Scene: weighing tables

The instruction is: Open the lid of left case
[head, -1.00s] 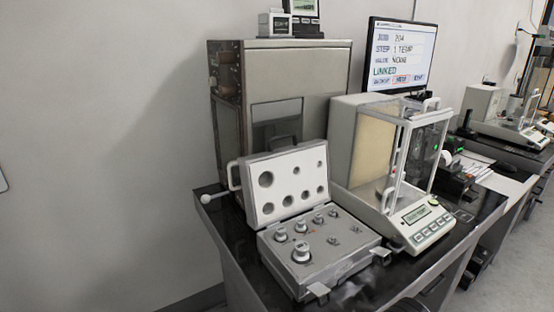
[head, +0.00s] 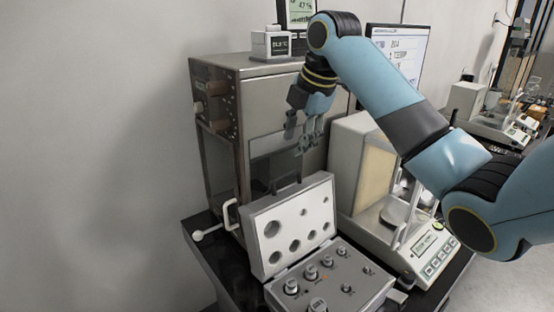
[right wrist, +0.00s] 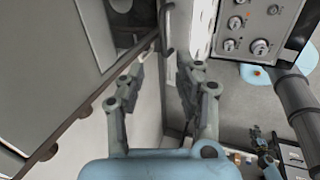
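The grey case (head: 328,272) stands on the dark table with its lid (head: 290,226) up, tilted back towards the cabinet. The lid's white inside has round holes. Several metal weights sit in the case's base. My right gripper (head: 302,134) is above and behind the lid, in front of the cabinet, and touches nothing that I can see. In the right wrist view its fingers (right wrist: 158,88) are spread with nothing between them. The case base (right wrist: 248,28) shows there at the upper right.
A metal cabinet (head: 222,75) stands behind the case, with a small box (head: 270,42) on top. A glass-sided balance (head: 350,150) is close on the case's right. A white-handled rod (head: 208,234) is at the case's left. A monitor (head: 402,45) is behind my right arm.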

